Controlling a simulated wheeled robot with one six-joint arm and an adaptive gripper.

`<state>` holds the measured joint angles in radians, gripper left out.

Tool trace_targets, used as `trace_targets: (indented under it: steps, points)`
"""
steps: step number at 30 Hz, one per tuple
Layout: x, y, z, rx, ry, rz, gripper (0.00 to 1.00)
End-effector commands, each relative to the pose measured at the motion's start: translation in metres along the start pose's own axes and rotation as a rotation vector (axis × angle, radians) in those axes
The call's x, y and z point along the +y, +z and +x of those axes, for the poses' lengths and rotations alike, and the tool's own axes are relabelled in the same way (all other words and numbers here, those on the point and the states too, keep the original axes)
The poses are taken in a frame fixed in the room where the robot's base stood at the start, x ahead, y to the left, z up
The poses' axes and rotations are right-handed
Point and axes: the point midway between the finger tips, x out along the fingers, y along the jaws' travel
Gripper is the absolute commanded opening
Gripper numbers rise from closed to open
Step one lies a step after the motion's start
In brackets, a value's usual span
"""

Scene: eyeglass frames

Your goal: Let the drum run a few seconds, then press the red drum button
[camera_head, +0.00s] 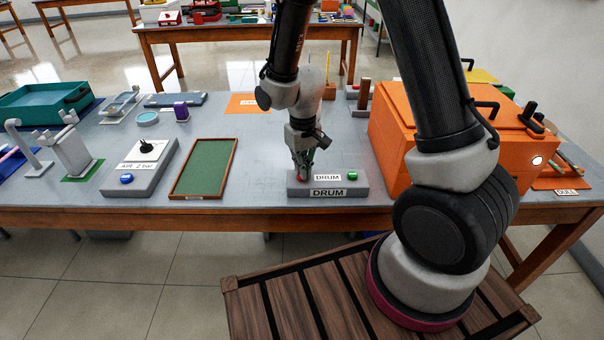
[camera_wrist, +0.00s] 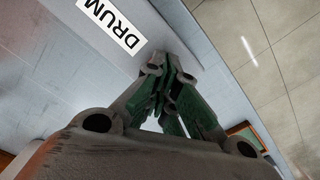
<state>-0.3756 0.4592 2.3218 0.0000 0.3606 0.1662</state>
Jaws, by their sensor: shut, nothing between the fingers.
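The grey drum control box (camera_head: 345,188) stands near the table's front edge, with two DRUM labels. Its green button (camera_head: 352,175) is on the right of the top. Only a sliver of the red button (camera_head: 302,178) shows at the left of the top, under my gripper (camera_head: 303,170). My gripper points down with its fingers shut and empty, its tips at or just above the red button; contact cannot be told. In the wrist view the shut fingers (camera_wrist: 172,85) hide the red button, beside a DRUM label (camera_wrist: 112,22). The orange drum housing (camera_head: 400,140) stands right of the box.
A teal bin (camera_head: 45,103) is at the far left. Bare table lies between the green tray and the drum box.

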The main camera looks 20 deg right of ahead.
Motion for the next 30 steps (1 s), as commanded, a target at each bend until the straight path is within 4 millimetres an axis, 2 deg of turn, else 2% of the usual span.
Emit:
trace_targets:
  steps: [11, 30]
  points:
    - [0.000, 0.000, 0.003, 0.000, 0.000, 0.000, 0.00]
    - [0.000, -0.001, -0.045, 0.002, 0.000, 0.000, 0.00]
